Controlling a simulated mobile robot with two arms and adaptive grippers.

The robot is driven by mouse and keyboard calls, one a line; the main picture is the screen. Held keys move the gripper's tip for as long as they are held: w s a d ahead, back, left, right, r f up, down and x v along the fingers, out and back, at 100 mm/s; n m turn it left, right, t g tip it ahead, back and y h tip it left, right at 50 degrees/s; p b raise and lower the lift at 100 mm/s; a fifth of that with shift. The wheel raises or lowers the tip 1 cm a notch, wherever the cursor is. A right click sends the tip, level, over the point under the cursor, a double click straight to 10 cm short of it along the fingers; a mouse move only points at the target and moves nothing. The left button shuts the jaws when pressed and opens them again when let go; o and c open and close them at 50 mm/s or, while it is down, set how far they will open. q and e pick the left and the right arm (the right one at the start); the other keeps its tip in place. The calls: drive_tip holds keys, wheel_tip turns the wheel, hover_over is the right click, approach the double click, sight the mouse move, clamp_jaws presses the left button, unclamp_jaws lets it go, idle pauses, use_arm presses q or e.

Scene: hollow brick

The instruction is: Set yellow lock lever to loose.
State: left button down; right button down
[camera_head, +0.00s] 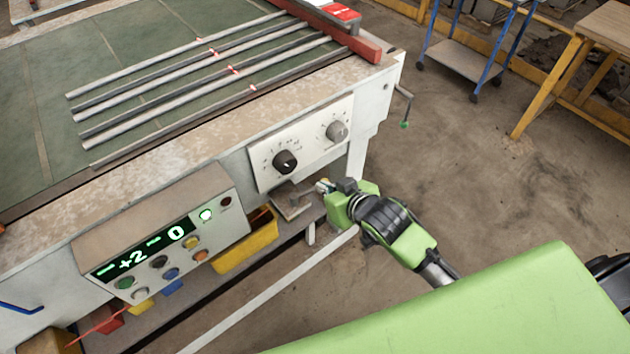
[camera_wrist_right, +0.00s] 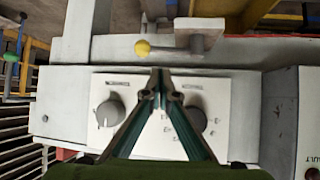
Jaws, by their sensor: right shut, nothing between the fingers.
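The yellow lock lever (camera_wrist_right: 142,48) shows in the wrist view as a yellow ball on a short grey bar. The bar runs right to a grey metal block (camera_wrist_right: 200,35). In that view my right gripper (camera_wrist_right: 158,75) is shut and empty, its tips pointing toward the lever's bar with a visible gap in the picture. In the head view my right gripper (camera_head: 324,188) is low in front of the machine, beside a grey metal bracket (camera_head: 292,203) under the knob panel. The lever's ball is hard to make out there. My left gripper is not in view.
The knob panel (camera_head: 300,143) carries a black knob (camera_head: 286,162) and a grey knob (camera_head: 337,131). A control box (camera_head: 160,235) with a lit display is to the left. Yellow bin (camera_head: 247,243) sits below. Floor to the right is clear up to a blue cart (camera_head: 467,60).

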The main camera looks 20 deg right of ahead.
sight(315, 188)
drive_tip(key=x, duration=0.6)
drive_tip(key=shift+w+f, duration=0.1)
drive_tip(key=shift+w, duration=0.1)
drive_tip(key=shift+p, duration=0.3)
